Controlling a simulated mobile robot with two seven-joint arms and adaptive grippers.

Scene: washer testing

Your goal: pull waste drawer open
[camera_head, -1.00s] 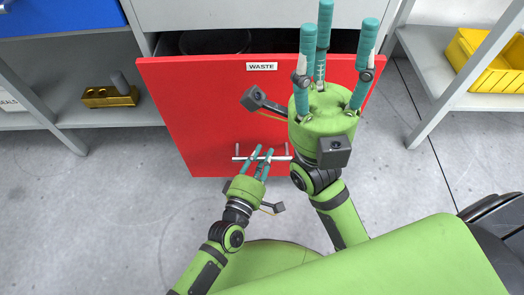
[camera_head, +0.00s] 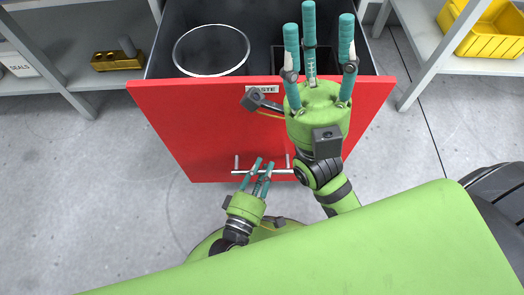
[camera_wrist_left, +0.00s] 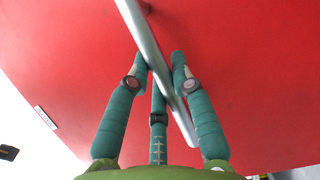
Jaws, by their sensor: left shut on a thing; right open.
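The red waste drawer (camera_head: 215,125) stands pulled out from the cabinet, with its "WASTE" label (camera_head: 262,89) partly covered by my right wrist's camera. Its metal bar handle (camera_head: 280,172) runs across the lower front. My left gripper (camera_head: 258,172) is shut on the handle; in the left wrist view its teal fingers lie around the handle bar (camera_wrist_left: 150,50). My right gripper (camera_head: 318,35) is open and empty, raised in front of and above the drawer's right part, hiding some of it.
Inside the drawer are a round black bin with a pale rim (camera_head: 211,50) and a dark compartment on the right. Grey shelving stands on both sides, with a brass-coloured block (camera_head: 117,58) at left and a yellow bin (camera_head: 485,25) at right. Grey floor lies clear at left.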

